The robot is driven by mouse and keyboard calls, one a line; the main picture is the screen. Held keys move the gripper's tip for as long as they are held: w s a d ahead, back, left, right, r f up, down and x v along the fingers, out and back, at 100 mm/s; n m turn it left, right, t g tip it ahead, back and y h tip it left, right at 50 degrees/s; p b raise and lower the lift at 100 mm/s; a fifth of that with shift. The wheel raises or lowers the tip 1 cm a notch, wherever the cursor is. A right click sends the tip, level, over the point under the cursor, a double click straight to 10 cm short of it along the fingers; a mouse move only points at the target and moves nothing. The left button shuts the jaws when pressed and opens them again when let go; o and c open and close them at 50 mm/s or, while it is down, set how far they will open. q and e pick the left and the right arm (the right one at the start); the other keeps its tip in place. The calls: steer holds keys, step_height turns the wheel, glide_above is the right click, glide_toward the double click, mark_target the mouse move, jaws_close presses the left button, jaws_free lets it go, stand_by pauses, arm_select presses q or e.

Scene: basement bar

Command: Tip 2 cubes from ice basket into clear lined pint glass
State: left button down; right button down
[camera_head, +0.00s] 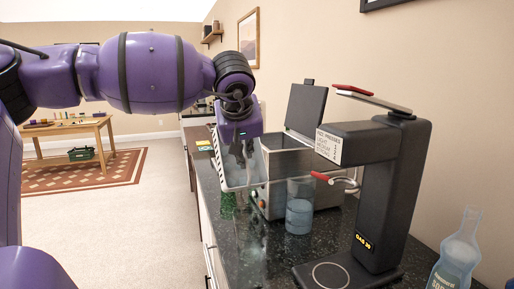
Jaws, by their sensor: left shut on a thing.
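My left gripper (241,150) hangs over the counter, shut on the ice basket (222,165), a pale, thin-walled basket. The basket sits to the left of the clear glass and higher than its base; the gripper hides part of it. Any cubes inside cannot be made out. A clear pint glass (299,212) stands upright on the dark counter, with a bluish tint in its lower part. Its lines are too small to make out. My right gripper is not in view.
A metal box with an open dark lid (286,158) stands just behind the glass. A black dispenser (385,190) with a red-tipped handle stands close on the right. A clear bottle (457,252) is at lower right.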

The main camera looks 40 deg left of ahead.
arm_select(q)
steer(key=shift+s+d+y+b, duration=0.25)
steer(key=shift+d+y+b, duration=0.05)
steer(key=shift+y+b, duration=0.15)
steer(key=shift+s+d+r+t, duration=0.15)
steer(key=shift+s+t, duration=0.05)
steer(key=shift+t, duration=0.1)
steer(key=shift+d+b, duration=0.1)
steer(key=shift+b, duration=0.35)
steer(key=shift+r+y, duration=0.1)
steer(key=shift+y, duration=0.15)
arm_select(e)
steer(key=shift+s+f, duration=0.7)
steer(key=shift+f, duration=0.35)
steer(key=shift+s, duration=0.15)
